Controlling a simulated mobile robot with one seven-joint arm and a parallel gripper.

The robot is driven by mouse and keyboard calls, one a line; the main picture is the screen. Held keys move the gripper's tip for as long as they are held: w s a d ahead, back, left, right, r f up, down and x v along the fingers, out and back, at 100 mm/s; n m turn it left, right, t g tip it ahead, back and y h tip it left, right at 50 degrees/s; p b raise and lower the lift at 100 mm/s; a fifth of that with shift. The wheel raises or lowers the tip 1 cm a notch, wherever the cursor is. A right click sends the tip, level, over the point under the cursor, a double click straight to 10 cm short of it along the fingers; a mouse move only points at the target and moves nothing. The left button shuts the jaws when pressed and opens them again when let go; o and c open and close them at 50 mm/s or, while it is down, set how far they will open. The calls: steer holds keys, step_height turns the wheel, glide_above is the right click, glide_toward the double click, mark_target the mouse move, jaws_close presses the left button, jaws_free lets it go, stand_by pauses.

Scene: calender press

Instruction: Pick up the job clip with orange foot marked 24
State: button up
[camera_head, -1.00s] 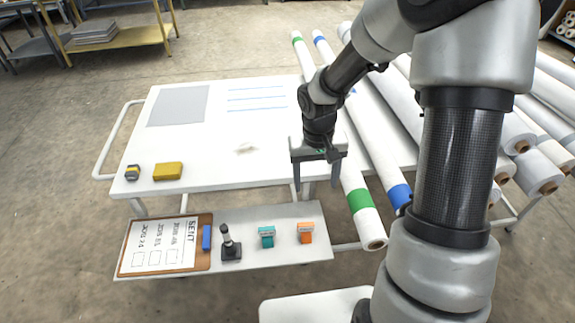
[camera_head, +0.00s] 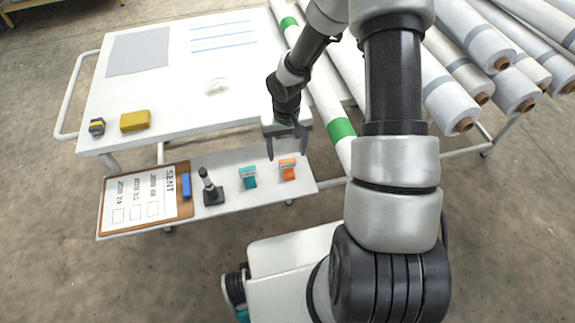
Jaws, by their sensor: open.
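The job clip with orange foot (camera_head: 288,169) stands on the right part of the low white shelf (camera_head: 228,203). Its marking is too small to read. A similar teal clip (camera_head: 248,178) stands just to its left. My gripper (camera_head: 287,156) points down with its fingers apart and nothing between them. In this view its fingertips are just above and around the orange clip. I cannot tell how high they are over it, and I see no contact.
A clipboard (camera_head: 128,229) with a sheet, a blue block (camera_head: 186,186) and a black stamp (camera_head: 211,190) share the shelf. Behind is a white table (camera_head: 180,95) with a yellow block (camera_head: 135,121). White rolls (camera_head: 450,95) lie at the right, close to my arm.

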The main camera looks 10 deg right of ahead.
mark_target(288, 160)
steer(key=f+b, duration=0.1)
steer(key=f, duration=0.4)
steer(key=shift+s, duration=0.2)
steer(key=shift+c, duration=0.4)
steer(key=c, duration=1)
